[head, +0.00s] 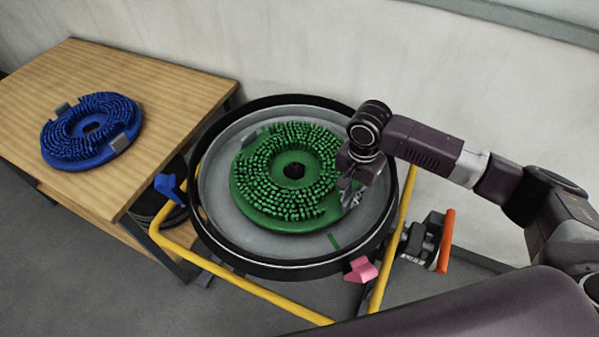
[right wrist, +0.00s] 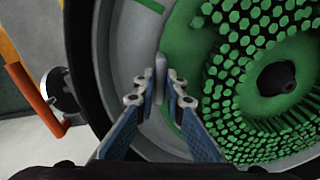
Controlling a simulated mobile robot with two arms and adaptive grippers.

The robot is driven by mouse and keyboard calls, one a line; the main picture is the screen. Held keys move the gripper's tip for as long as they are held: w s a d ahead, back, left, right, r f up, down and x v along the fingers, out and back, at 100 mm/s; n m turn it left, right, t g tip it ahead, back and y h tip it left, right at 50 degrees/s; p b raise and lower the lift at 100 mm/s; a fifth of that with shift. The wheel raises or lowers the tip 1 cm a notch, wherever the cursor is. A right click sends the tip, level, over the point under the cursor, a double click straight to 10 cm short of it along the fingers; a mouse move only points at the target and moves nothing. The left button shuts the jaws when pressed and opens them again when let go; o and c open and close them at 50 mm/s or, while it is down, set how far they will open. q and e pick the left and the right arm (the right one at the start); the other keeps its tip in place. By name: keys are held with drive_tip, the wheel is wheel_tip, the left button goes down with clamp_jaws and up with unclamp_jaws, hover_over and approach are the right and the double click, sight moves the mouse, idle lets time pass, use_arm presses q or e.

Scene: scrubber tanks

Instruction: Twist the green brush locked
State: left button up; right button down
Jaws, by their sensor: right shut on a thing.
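The green brush (head: 287,177) is a round disc with rings of bristles and a dark centre hole. It lies inside the grey round deck with a black rim (head: 213,214). A grey tab shows at its upper left edge. My right gripper (head: 350,199) is at the brush's right edge. In the right wrist view its fingers (right wrist: 163,95) are shut on a grey tab (right wrist: 161,72) at the edge of the green brush (right wrist: 228,75). A green mark (head: 334,241) shows on the deck below the brush, apart from the tab. My left gripper is not in view.
A blue brush (head: 88,130) lies on the wooden table (head: 165,88) at left. A yellow frame (head: 245,286) surrounds the deck. A blue clip (head: 170,188), a pink clip (head: 361,270) and an orange-handled lever (head: 446,241) sit around it. A wall stands behind.

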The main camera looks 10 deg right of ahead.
sight(336, 217)
drive_tip(key=shift+s+a+m+p, duration=0.7)
drive_tip(key=shift+a+p, duration=0.15)
drive_tip(key=shift+p, duration=0.85)
drive_tip(key=shift+s+a+m+p, duration=0.5)
drive_tip(key=shift+a+p, duration=0.1)
drive_tip(key=shift+p, duration=0.45)
drive_tip(key=shift+s+a+m+p, duration=0.2)
drive_tip(key=shift+a+m+p, duration=0.2)
drive_tip(key=shift+a+p, duration=0.3)
drive_tip(key=shift+p, duration=0.3)
